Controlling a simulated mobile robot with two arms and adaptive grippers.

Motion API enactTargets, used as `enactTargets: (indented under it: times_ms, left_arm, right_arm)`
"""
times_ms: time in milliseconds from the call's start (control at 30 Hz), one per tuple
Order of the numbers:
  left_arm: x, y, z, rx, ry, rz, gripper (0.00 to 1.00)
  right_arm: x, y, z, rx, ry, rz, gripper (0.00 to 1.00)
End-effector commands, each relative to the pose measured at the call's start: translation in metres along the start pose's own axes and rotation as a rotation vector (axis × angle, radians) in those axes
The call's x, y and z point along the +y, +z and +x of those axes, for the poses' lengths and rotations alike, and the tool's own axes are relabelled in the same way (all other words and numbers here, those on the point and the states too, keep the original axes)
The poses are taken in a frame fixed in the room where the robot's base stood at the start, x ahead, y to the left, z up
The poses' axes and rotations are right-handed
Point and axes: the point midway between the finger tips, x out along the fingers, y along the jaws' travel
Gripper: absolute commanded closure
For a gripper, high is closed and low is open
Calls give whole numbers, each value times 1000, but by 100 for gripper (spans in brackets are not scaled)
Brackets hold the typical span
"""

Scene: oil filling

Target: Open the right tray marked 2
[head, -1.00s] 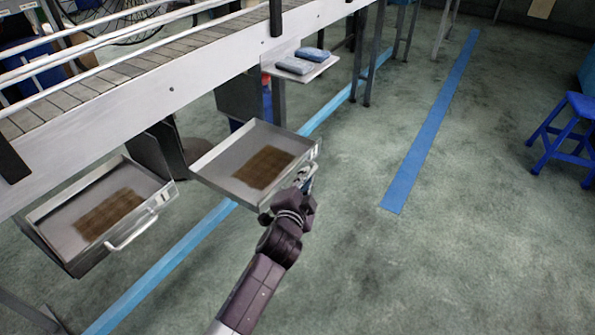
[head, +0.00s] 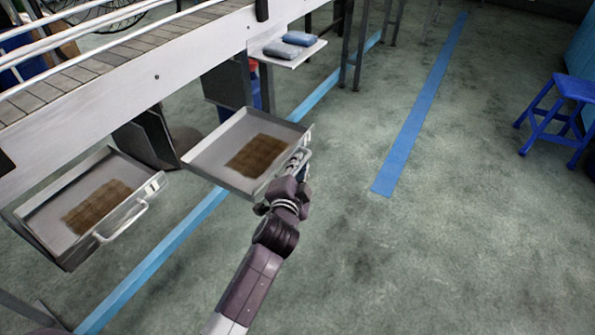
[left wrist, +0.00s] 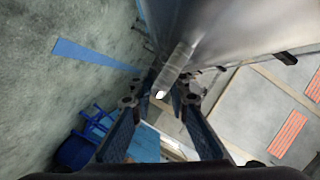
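The right tray (head: 212,150) is a grey metal tray pulled out from under the conveyor, with a brown mesh patch on its floor. My left gripper (head: 299,163) is at the handle on its front, at the tray's right side in the head view. In the left wrist view, the fingers of the left gripper (left wrist: 167,92) are closed in around the grey bar of the handle (left wrist: 178,62). The tray's number mark is not readable. My right gripper is not in view.
A similar left tray (head: 50,215) with a handle is also out. Two blue-grey packs (head: 290,45) lie on a small shelf (head: 310,50). A blue stool (head: 573,88) stands at the right. The floor right of the trays is open.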

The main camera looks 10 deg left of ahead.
Motion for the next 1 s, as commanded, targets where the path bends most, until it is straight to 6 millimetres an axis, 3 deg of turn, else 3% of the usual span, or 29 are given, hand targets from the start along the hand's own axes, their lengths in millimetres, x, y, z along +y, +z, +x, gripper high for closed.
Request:
enactTargets:
  times_ms: [167,600,800,1000]
  left_arm:
    - [1,1,-18,-1,2,1,84]
    - [1,2,-98,-3,3,0,84]
    - [1,1,-116,-2,3,0,84]
    - [1,1,-119,-2,2,1,84]
  right_arm:
    - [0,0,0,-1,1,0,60]
    - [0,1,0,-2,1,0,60]
    - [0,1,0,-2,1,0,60]
    - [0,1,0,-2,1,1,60]
